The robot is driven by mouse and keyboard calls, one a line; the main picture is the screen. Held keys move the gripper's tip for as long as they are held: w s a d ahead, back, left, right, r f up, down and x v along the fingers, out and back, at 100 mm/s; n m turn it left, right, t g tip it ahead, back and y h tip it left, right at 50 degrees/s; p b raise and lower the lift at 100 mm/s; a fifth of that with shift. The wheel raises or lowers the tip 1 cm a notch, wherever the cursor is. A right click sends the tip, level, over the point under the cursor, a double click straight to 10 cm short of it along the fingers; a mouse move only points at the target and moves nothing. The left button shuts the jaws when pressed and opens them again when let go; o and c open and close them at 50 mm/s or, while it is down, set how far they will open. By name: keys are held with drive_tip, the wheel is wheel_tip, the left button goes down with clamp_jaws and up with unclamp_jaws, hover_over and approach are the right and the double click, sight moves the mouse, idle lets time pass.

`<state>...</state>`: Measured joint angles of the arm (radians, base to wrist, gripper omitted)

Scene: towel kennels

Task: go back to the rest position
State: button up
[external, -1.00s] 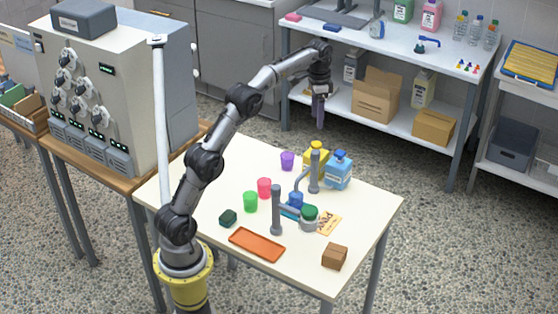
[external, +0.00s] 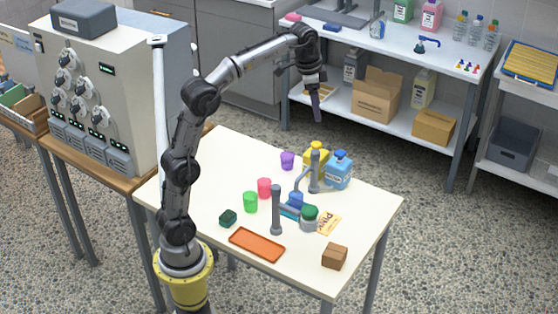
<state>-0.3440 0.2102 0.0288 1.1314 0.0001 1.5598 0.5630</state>
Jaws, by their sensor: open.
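My gripper (external: 317,107) hangs in the air, pointing down, beyond the far side of the cream table (external: 215,160). It is open and well above the table top, apart from everything on it. Its fingers overlap in this view and nothing shows between them. My arm rises from its yellow base ring at the table's left front corner and bends over toward the back.
The table holds purple (external: 287,160), red (external: 264,188) and green (external: 250,202) cups, yellow (external: 316,160) and blue (external: 338,170) bottles, grey posts (external: 277,210), an orange tray (external: 257,245) and a brown box (external: 334,256). A white shelf (external: 350,35) stands behind. A panelled machine (external: 110,90) stands left.

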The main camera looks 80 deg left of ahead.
drive_tip(key=s+d+t, duration=0.2)
drive_tip(key=s+d, duration=1)
drive_tip(key=s, duration=0.2)
drive_tip(key=s+d+f+n, duration=0.1)
drive_tip(key=s+f, duration=0.4)
drive_tip(key=f, duration=0.2)
drive_tip(key=s+d+f+n+t, duration=0.1)
drive_tip(key=s+f, duration=0.4)
drive_tip(key=f, duration=0.3)
drive_tip(key=shift+s+d+n+h, duration=0.3)
drive_tip(key=shift+d+h, duration=0.05)
drive_tip(key=shift+h, duration=0.05)
